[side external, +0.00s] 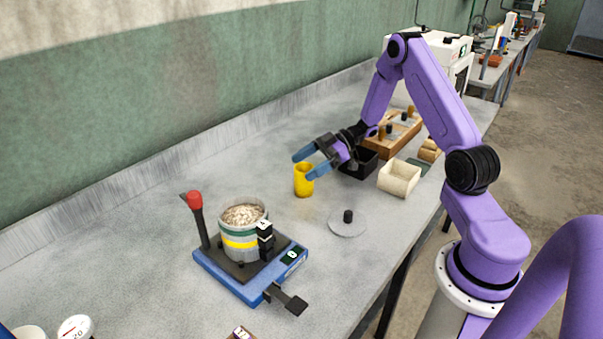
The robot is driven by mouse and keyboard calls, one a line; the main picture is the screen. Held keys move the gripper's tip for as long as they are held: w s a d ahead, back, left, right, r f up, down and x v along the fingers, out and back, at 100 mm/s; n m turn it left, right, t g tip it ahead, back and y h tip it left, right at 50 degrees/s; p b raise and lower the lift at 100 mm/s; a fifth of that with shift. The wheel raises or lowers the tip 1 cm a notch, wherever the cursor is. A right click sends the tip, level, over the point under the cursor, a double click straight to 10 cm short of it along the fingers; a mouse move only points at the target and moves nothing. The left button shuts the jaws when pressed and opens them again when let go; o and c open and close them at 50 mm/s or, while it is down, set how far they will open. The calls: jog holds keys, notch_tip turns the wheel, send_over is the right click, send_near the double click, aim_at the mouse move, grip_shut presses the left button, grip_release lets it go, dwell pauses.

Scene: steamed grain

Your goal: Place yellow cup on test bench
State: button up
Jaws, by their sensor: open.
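A yellow cup (303,182) stands upright on the grey test bench (150,245), near the middle of the side external view. My gripper (302,165) is open, with its blue fingers at the height of the cup's rim. One finger overlaps the cup's upper right edge in the picture. I cannot tell whether the fingers touch the cup or sit just above or around it. The inside of the cup is hidden.
A blue-based device (220,277) with a red-knobbed lever holds a banded pot of grain (242,236). A round lid (347,223) lies right of the cup. A cream box (399,178), a black bin (358,164) and a wooden rack (388,142) stand behind. Bench left of the cup is clear.

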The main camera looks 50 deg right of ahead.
notch_tip(320, 180, up, 5)
jog(key=s+a+r+n+g+h, duration=0.1)
jog(key=s+a+r+g+h, duration=0.25)
jog(key=s+a+g, duration=0.95)
jog(key=s+a+r+t+h, duration=0.1)
jog(key=s+t+h, duration=0.1)
jog(key=s, duration=0.4)
jog(key=s+a+r+t+h, duration=0.1)
jog(key=s+t+h, duration=0.1)
jog(key=s, duration=0.4)
jog(key=s+a+r+m+t+h, duration=0.1)
jog(key=s+t+h, duration=0.2)
jog(key=s, duration=0.4)
jog(key=shift+a+h, duration=0.25)
jog(key=shift+h, duration=0.2)
